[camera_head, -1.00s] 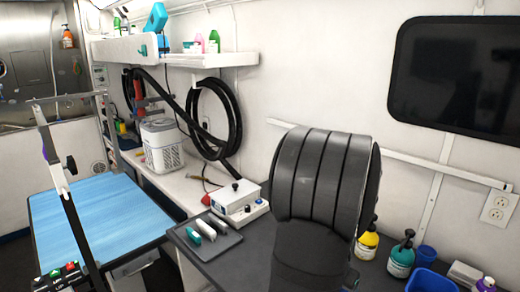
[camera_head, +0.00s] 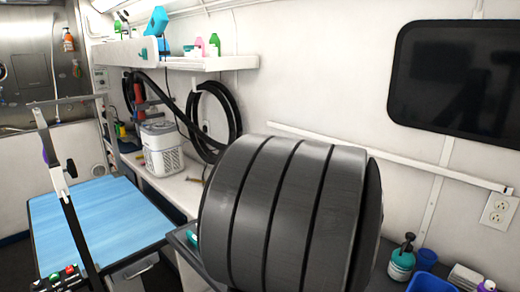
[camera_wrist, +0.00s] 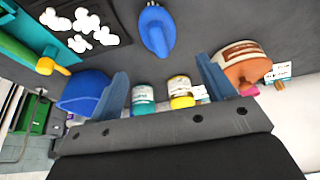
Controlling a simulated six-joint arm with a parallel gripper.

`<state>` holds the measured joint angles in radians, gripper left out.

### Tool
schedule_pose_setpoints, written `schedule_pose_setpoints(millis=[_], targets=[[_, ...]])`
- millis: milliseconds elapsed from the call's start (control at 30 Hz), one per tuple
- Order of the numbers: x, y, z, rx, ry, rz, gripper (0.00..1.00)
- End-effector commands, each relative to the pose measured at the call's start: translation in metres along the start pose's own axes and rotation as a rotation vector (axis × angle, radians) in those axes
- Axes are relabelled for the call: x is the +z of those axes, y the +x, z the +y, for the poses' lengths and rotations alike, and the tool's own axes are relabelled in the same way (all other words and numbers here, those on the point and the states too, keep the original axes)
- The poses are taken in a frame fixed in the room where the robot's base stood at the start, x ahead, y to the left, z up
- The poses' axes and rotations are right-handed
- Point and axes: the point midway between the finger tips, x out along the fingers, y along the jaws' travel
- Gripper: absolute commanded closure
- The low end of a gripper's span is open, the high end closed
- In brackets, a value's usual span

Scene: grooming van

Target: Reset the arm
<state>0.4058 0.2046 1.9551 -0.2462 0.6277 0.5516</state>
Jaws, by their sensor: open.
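In the wrist view my gripper (camera_wrist: 161,70) is open, its two blue-grey fingers spread apart with nothing held between them. Beyond the fingers are a teal-labelled container (camera_wrist: 143,98) and a yellow one (camera_wrist: 181,92). A blue cup or bin (camera_wrist: 84,92) is beside the left finger, and an orange-brown bottle (camera_wrist: 243,62) is beside the right finger. I cannot tell whether the fingers touch either. In the head view a large dark ribbed section of my arm fills the lower middle, and my gripper does not show.
A blue-topped table (camera_head: 98,220) stands at the left behind a black post (camera_head: 65,195). A shelf (camera_head: 205,62) and a coiled black hose (camera_head: 214,120) are on the wall. A teal pump bottle (camera_head: 401,260) and blue bin (camera_head: 430,282) are at lower right. A screen (camera_head: 455,78) hangs above.

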Motion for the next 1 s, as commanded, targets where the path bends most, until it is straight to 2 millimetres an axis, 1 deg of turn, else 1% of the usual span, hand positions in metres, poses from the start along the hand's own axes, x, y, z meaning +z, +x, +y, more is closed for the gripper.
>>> schedule_pose_setpoints(millis=[33, 133, 200, 300, 900, 967, 1000], targets=[[-0.001, -0.009, -0.001, -0.002, 0.000, 0.003, 0.25], [0.000, -0.025, -0.001, -0.003, 0.001, 0.003, 0.25], [0.001, -0.008, 0.000, 0.002, 0.000, -0.005, 0.25], [0.001, 0.009, 0.001, 0.002, 0.000, -0.005, 0.25], [0.001, 0.097, 0.001, 0.001, 0.001, -0.005, 0.25], [0.003, 0.105, 0.001, 0.001, 0.000, -0.004, 0.25], [-0.004, 0.092, 0.000, -0.002, 0.002, 0.006, 0.25]])
